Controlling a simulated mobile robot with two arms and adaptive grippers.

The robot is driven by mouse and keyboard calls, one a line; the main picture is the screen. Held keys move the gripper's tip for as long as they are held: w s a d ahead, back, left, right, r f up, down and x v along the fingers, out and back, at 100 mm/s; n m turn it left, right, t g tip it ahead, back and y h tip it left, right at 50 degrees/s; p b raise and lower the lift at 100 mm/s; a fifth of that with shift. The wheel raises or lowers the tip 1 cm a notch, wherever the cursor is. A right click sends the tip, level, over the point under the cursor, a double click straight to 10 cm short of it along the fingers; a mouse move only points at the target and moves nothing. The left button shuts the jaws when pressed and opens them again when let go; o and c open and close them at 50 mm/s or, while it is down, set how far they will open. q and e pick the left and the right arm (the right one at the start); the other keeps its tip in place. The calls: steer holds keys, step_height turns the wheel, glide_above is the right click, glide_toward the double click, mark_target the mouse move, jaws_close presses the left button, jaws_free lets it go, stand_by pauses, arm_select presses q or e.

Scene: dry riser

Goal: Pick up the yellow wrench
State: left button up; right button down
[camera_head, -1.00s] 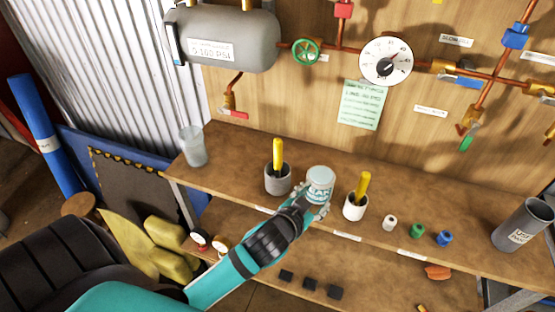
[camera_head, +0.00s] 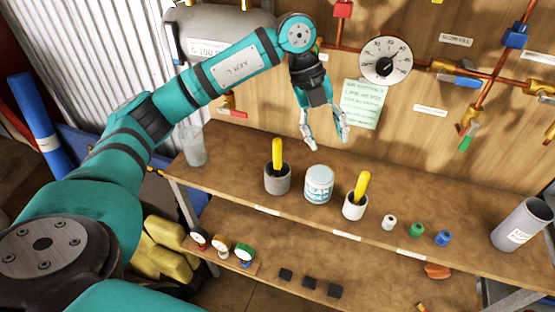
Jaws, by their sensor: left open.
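Two yellow handles stand upright on the upper shelf: one (camera_head: 277,153) in a grey cup (camera_head: 277,180), the other (camera_head: 362,186) in a white cup (camera_head: 354,208). Only the handles show, so I cannot tell which is the wrench. My left gripper (camera_head: 329,144) is open and empty. It hangs fingers down above the shelf, up and to the right of the grey cup's handle and apart from both handles. A white labelled jar (camera_head: 319,184) stands between the cups, below the gripper. My right gripper is not in view.
White, green (camera_head: 416,230) and blue (camera_head: 443,238) small parts sit right of the white cup. A grey tube holder (camera_head: 520,226) stands at far right, a clear cup (camera_head: 193,147) at left.

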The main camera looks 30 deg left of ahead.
mark_target(277, 139)
arm_select(q)
steer(key=a+r+n+y, duration=0.1)
steer(key=a, duration=0.3)
steer(key=a+r+n+y, duration=0.1)
steer(key=a+y, duration=0.1)
steer(key=a, duration=0.1)
steer(key=s+a+r+n+y, duration=0.1)
steer(key=a, duration=0.3)
steer(key=shift+a+r+y, duration=0.15)
steer(key=shift+a+y, duration=0.15)
steer(key=shift+a, duration=0.05)
step_height(277, 139, down, 11)
steer(key=shift+r+p, duration=0.15)
steer(key=shift+p, duration=0.45)
step_height(277, 139, down, 6)
steer(key=shift+r+p, duration=0.1)
steer(key=shift+p, duration=0.45)
jaws_close()
